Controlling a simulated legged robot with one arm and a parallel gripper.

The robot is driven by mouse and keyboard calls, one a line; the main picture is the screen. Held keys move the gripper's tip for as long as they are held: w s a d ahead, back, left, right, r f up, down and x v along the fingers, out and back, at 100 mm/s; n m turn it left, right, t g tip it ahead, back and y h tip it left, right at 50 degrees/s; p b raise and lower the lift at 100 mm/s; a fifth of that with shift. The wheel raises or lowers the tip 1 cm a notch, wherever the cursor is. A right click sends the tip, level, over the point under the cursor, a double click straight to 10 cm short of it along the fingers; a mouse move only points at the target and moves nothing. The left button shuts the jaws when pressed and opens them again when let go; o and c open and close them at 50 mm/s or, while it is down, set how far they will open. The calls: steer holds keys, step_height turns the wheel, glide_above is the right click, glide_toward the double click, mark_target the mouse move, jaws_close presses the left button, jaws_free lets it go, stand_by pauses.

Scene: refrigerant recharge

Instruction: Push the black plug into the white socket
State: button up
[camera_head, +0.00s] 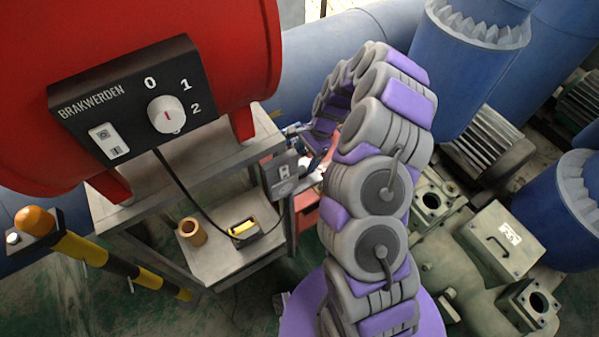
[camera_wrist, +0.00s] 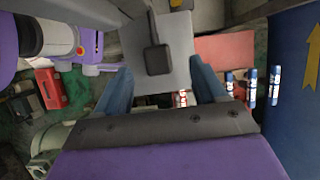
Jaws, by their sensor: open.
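In the wrist view a dark, squarish black piece with a narrow stem, which looks like the black plug (camera_wrist: 157,60), shows against a light grey surface (camera_wrist: 178,72). My gripper (camera_wrist: 163,80) is open, with one blue-grey finger on each side of this view and the black piece between and beyond them. I see no finger touching it. In the head view my gripper end (camera_head: 318,150) is small and partly hidden behind my arm, near a grey box (camera_head: 280,178) with a small pale fitting (camera_head: 284,171). I cannot tell whether that fitting is the white socket.
A red tank (camera_head: 225,50) carries a black control panel (camera_head: 130,95) with a dial. A black cable (camera_head: 178,185) hangs below it. The grey cart (camera_head: 190,265) holds a yellow-black device (camera_head: 243,231) and a brass cylinder (camera_head: 192,232). Pumps (camera_head: 480,245) stand at right.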

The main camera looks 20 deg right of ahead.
mark_target(303, 169)
steer(key=f, duration=0.2)
steer(key=f+b, duration=0.1)
steer(key=shift+s+a+f, duration=0.1)
steer(key=shift+s+f, duration=0.2)
steer(key=shift+f, duration=0.1)
steer(key=shift+a+f, duration=0.15)
steer(key=shift+a, duration=0.55)
steer(key=shift+d, duration=0.5)
steer(key=c, duration=0.7)
steer(key=shift+a, duration=0.1)
steer(key=shift+c, duration=1.3)
steer(key=shift+a, duration=0.3)
steer(key=shift+c, duration=0.6)
step_height(303, 169, up, 10)
steer(key=p, duration=0.2)
steer(key=shift+d, duration=0.15)
